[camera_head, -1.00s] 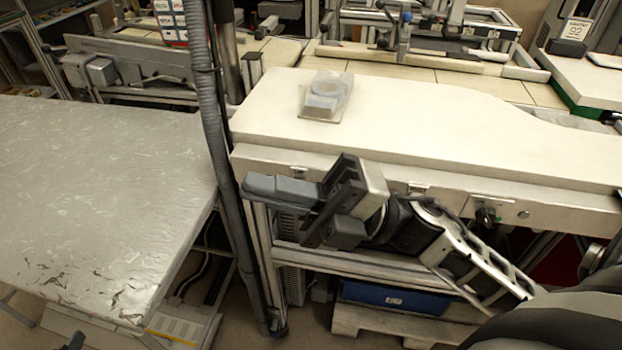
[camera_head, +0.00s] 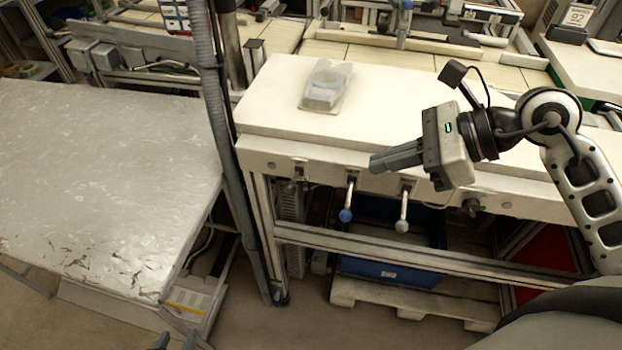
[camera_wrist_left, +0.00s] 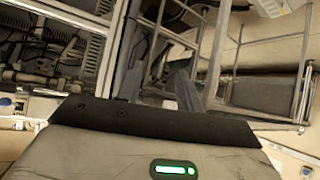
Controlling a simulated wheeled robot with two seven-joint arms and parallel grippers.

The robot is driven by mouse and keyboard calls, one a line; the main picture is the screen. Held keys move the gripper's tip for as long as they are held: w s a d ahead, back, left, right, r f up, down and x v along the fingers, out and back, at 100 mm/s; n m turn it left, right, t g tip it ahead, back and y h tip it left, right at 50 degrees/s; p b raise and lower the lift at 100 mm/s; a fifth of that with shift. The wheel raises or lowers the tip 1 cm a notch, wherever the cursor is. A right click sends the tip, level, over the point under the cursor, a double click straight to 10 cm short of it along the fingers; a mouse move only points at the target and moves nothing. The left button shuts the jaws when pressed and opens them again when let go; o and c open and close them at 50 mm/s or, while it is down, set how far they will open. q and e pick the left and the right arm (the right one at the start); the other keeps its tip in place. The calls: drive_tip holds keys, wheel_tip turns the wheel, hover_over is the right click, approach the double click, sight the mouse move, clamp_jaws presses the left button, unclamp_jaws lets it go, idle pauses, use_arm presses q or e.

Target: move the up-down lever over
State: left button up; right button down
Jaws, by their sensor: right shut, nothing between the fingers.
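Two levers hang from the front edge of the cream workbench (camera_head: 420,93). One has a blue knob (camera_head: 346,214) and the other a whitish knob (camera_head: 402,225). Both point downward; I cannot tell which is the up-down lever. My right gripper (camera_head: 374,164) comes in from the right, shut and empty, its tips in front of the bench edge, above and between the levers, touching neither knob.
A clear plastic case (camera_head: 327,84) lies on the bench. A grey vertical hose (camera_head: 207,90) stands between the bench and the grey table (camera_head: 100,180). A blue bin (camera_head: 390,268) sits on a pallet underneath. A dark knob (camera_head: 471,206) is right of the levers.

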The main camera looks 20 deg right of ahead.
sight(295, 187)
drive_tip(key=b+x, duration=0.1)
drive_tip(key=x, duration=1.2)
drive_tip(key=shift+b, duration=0.3)
drive_tip(key=shift+w+a+f, duration=0.2)
drive_tip(key=shift+a+f, duration=0.05)
drive_tip(key=shift+f, duration=0.05)
use_arm(q)
drive_tip(key=shift+w+d+f, duration=0.15)
drive_tip(key=shift+w+f, duration=0.05)
drive_tip(key=shift+s+f, duration=0.1)
